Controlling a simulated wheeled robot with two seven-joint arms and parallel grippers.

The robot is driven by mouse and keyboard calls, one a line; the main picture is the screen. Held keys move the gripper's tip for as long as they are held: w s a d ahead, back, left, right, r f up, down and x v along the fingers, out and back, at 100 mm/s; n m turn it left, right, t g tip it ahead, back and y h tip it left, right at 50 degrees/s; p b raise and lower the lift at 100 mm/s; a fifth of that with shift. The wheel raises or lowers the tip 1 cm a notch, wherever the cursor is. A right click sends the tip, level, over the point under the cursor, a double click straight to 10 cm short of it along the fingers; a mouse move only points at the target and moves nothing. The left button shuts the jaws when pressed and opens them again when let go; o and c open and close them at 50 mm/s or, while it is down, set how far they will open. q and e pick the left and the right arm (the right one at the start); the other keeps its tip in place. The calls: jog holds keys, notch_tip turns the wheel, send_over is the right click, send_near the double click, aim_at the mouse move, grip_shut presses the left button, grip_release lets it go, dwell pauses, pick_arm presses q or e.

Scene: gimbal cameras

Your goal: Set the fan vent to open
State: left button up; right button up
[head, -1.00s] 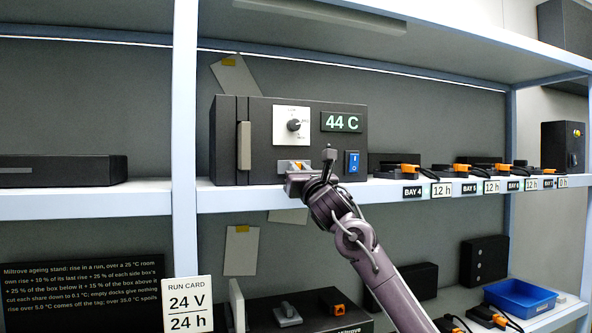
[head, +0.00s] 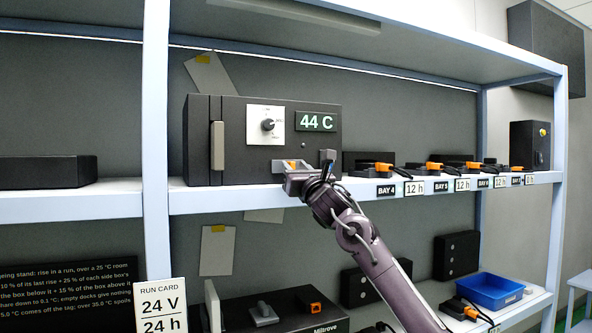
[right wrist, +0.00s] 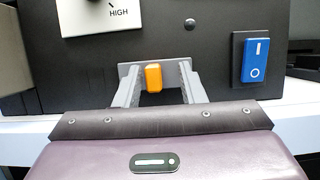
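The dark box (head: 235,165) on the shelf carries an orange tab (head: 291,164) on a small grey plate low on its front, probably the vent control. In the right wrist view the orange tab (right wrist: 153,78) stands near the middle of the plate (right wrist: 128,69). My right gripper (head: 298,172) is at the plate. Its two fingers (right wrist: 160,87) are apart on either side of the tab, with a clear gap on the right; contact on the left is unclear. No vent label is readable. My left gripper is out of view.
Above the tab are a dial (head: 267,125) and a 44 C display (head: 317,122). A blue rocker switch (right wrist: 256,60) is close right of the gripper. A vertical handle (head: 217,146) and shelf post (head: 156,150) are left. Docks with orange plugs (head: 383,167) line the shelf at right.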

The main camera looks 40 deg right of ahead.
jog(key=b+v, duration=0.5)
jog(key=v, duration=0.2)
jog(key=shift+s, duration=0.4)
jog(key=shift+a+f, duration=0.1)
jog(key=shift+f, duration=0.05)
